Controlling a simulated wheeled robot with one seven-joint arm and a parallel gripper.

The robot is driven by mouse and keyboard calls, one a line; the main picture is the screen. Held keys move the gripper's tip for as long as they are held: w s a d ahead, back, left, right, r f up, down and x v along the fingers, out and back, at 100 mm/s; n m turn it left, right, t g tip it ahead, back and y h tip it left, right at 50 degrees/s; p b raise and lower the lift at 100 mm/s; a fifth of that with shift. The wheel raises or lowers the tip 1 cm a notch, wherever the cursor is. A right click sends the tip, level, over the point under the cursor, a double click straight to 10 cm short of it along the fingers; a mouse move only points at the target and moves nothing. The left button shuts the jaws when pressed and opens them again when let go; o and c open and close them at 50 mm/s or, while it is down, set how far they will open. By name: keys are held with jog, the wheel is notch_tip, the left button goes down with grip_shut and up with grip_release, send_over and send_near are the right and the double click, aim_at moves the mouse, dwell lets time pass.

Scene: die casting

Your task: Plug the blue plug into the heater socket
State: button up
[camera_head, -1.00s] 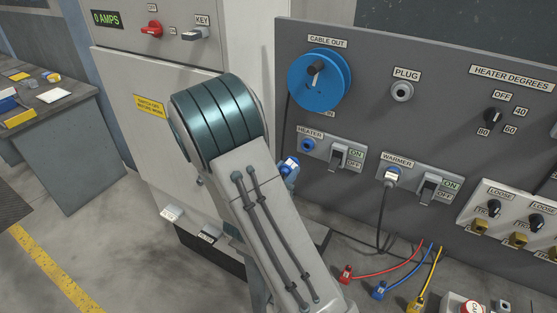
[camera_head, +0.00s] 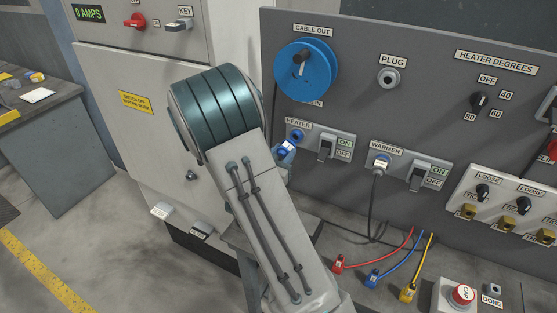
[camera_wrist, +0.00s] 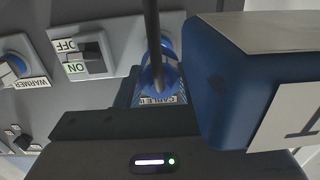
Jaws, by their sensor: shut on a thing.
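The blue plug (camera_head: 286,149) shows just right of my arm in the head view, close below the blue heater socket (camera_head: 297,136). It overlaps the socket's lower edge there; I cannot tell whether they touch. In the wrist view the plug (camera_wrist: 157,98) carries a partly cut-off CABLE label, and a dark cable runs up from it. My gripper (camera_wrist: 152,112) is shut on the plug. Its fingers are mostly hidden, and in the head view my arm covers it. The socket's opening cannot be made out in the wrist view.
The heater switch (camera_head: 327,149) sits right of the socket. The warmer plug (camera_head: 380,164) with its hanging cable is farther right. The blue cable reel (camera_head: 306,70) juts out above. A large blue block (camera_wrist: 228,90) fills the wrist view's right side. Coloured leads lie below.

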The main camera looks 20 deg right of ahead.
aim_at(289, 146)
jog(key=shift+w+d, duration=0.35)
jog(key=shift+d, duration=0.15)
jog(key=shift+b, duration=0.75)
dwell(1.2)
jog(key=shift+b+x, duration=0.5)
jog(key=shift+x, duration=0.9)
jog(key=o, duration=1.2)
jog(key=shift+c, duration=0.2)
jog(key=b+v, duration=0.2)
jog(key=v, duration=1.1)
jog(key=shift+s+a+b, duration=0.3)
jog(key=shift+b, duration=0.05)
